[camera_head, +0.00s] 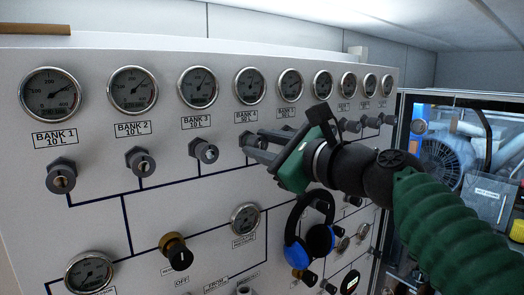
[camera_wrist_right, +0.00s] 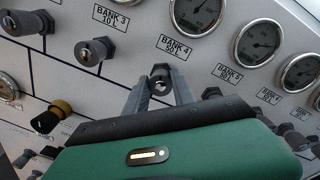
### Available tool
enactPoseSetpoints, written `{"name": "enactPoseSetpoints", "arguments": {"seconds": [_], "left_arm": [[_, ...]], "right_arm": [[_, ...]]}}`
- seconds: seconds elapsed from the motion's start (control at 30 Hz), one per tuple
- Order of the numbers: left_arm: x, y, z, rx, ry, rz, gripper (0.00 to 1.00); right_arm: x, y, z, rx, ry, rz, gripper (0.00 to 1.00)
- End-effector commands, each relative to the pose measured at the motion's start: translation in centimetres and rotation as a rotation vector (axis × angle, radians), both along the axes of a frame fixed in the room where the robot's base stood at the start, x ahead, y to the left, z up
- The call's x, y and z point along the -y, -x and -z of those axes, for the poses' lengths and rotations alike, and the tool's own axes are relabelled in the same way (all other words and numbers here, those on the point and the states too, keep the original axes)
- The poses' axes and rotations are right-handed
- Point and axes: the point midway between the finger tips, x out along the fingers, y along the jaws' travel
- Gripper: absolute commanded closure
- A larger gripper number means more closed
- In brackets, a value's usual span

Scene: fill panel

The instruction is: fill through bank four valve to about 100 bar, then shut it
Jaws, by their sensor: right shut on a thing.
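The bank four valve (camera_wrist_right: 160,79) is a small dark knob under the label BANK 4 50 L (camera_wrist_right: 174,46). My right gripper (camera_head: 254,143) has its two grey fingers around this valve and is shut on it. In the right wrist view the fingers (camera_wrist_right: 160,88) sit on both sides of the knob. The bank four gauge (camera_head: 249,86) is above it; its needle is too small to read surely. The left gripper is not in view.
Bank valves one (camera_head: 61,179), two (camera_head: 141,161) and three (camera_head: 206,151) stick out to the left. Blue ear defenders (camera_head: 293,250) hang below my right arm. A yellow-collared knob (camera_head: 176,250) and a lower-left gauge (camera_head: 89,272) are on the panel. A glazed cabinet (camera_head: 450,150) stands right.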

Motion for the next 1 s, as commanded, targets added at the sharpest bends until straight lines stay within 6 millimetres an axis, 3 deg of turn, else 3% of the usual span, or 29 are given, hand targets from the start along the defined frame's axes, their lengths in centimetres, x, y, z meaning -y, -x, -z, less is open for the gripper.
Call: {"name": "enactPoseSetpoints", "arguments": {"seconds": [1.0], "left_arm": [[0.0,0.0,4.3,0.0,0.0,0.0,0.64]], "right_arm": [[-0.2,0.3,0.3,0.57,0.779,-0.001,1.0]]}}
